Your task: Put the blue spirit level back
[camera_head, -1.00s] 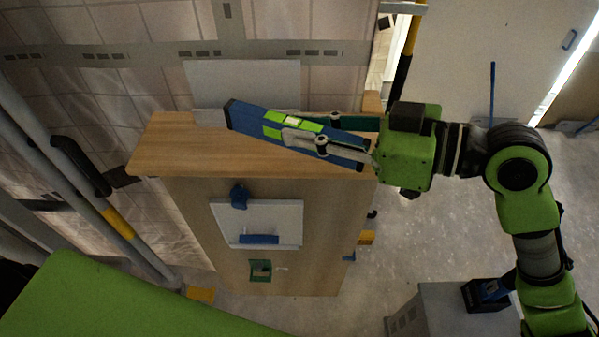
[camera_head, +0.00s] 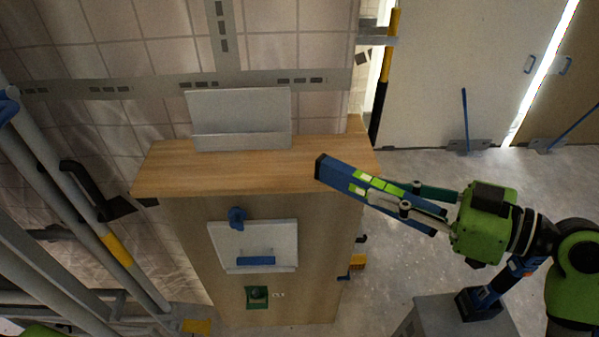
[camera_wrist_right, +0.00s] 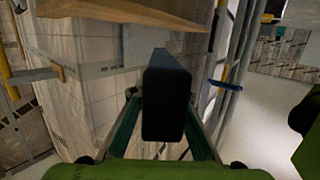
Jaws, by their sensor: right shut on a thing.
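The blue spirit level (camera_head: 341,176) has bright yellow-green vial windows and a dark end cap. My right gripper (camera_head: 392,196) is shut on it and holds it in the air at the right end of the wooden cabinet's top (camera_head: 230,172). The level slants, its far end up and left. In the right wrist view the level (camera_wrist_right: 167,95) shows its dark end between the fingers of my right gripper (camera_wrist_right: 166,110). My left gripper is not in view.
A light grey angled tray or bracket (camera_head: 240,115) stands at the back of the cabinet top. The cabinet front carries a white panel (camera_head: 265,245) with blue parts. A grey box (camera_head: 455,318) with a blue and black tool (camera_head: 490,290) stands lower right.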

